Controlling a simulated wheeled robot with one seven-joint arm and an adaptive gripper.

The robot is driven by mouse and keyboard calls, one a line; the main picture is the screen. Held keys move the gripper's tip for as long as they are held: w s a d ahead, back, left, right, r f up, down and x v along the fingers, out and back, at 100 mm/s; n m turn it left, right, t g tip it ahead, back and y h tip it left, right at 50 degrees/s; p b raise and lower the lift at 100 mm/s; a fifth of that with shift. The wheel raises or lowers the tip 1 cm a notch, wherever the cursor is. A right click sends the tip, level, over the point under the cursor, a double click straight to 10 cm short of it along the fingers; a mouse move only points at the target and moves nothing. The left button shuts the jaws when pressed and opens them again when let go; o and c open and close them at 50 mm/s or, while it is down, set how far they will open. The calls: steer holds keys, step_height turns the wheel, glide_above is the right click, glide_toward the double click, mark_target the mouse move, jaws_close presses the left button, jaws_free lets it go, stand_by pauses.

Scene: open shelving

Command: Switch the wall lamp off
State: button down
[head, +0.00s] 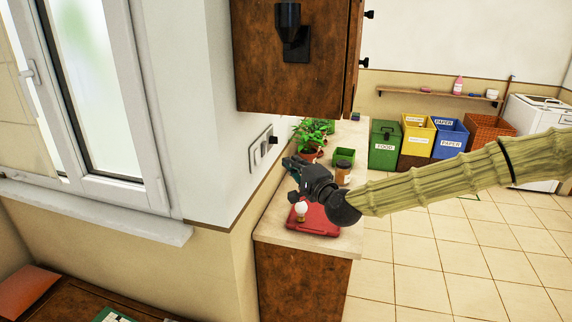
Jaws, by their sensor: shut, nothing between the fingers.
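A black wall lamp (288,22) is fixed to the side of the brown wooden cabinet at the top; I cannot tell from here whether it is lit. A wall switch panel (258,152) with light rockers is on the white wall beside the counter. My gripper (289,164) is dark and shut, with nothing in it. It reaches in from the right over the counter, and its tips point toward the wall, just right of and slightly below the panel in the picture. I cannot tell whether they touch anything.
Below my gripper, a red board (318,219) and a small pale egg-like item (301,208) are on the counter (283,232). Potted plants (309,137), a green box (344,157) and a brown cup (342,173) stand close by. Recycling bins (383,146) line the back; tiled floor is clear.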

steer(key=shift+v, duration=1.1)
steer(key=shift+r, duration=0.15)
steer(key=s+a+f+n+g+h, duration=0.1)
steer(key=s+f+n+g, duration=0.15)
steer(key=s+f, duration=0.7)
steer(key=s+a+f+n+g, duration=0.15)
steer(key=s+f+g, duration=0.3)
steer(key=f, duration=1.05)
steer(key=s+f+n+g+h, duration=0.1)
steer(key=s+f+n+g, duration=0.1)
steer(key=s+f, duration=0.8)
steer(key=s+d+f+n+g+h, duration=0.1)
steer(key=s+d+f+n+g, duration=0.15)
steer(key=s+f, duration=0.4)
steer(key=s+d+f+n+g+h, duration=0.1)
steer(key=s+d+f+g+h, duration=0.15)
steer(key=s+f, duration=0.35)
steer(key=s+d+f+n+g+h, duration=0.1)
steer(key=s+d+f, duration=0.1)
steer(key=s+d, duration=0.4)
steer(key=s+d+f+n+g+h, duration=0.1)
steer(key=s+d+f+n, duration=0.1)
steer(key=s+d, duration=0.4)
steer(key=s+f, duration=0.1)
steer(key=s, duration=0.2)
steer(key=shift+s+g+h, duration=0.2)
steer(key=shift+g+h, duration=0.15)
steer(key=shift+g, duration=0.05)
